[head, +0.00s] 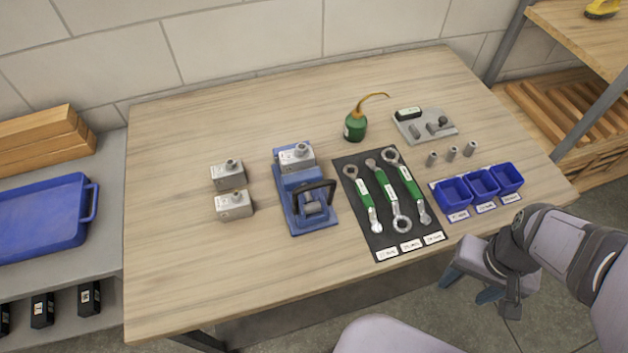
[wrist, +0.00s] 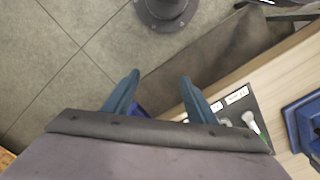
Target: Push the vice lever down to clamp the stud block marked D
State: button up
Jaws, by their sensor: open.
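The blue vice (head: 304,201) stands on the table left of the black tool mat. A grey stud block (head: 296,157) with a label sits at its far end; the letter is too small to read. The vice lever (head: 314,194), a dark loop handle, stands raised over the near end. In the wrist view only the vice's blue edge (wrist: 290,125) shows at the right. My gripper (head: 475,287) is off the table's front right edge, well away from the vice. In the wrist view my gripper (wrist: 160,88) has its two fingers apart, with nothing between them.
Two loose stud blocks (head: 232,190) stand left of the vice. The black mat (head: 382,237) holds green-handled wrenches (head: 388,190). Blue bins (head: 482,185), an oil can (head: 355,125), a grey fixture plate (head: 440,136) and small metal cylinders (head: 451,154) stand further right. The table's left and front left are clear.

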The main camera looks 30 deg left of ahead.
jog(key=c, duration=0.5)
jog(key=shift+w+a+r, duration=0.15)
jog(key=shift+w+r, duration=0.05)
jog(key=shift+r, duration=0.05)
jog(key=shift+c, duration=0.5)
jog(key=w+a+r+n+p, duration=0.4)
jog(key=w+a+r+n, duration=0.1)
jog(key=a+r+n, duration=0.2)
jog(key=n+g+h+p, duration=0.2)
jog(key=n+p, duration=0.6)
jog(key=n, duration=1.2)
send_near(317, 183)
jog(key=shift+p+x, duration=1.25)
jog(key=shift+x, duration=2.5)
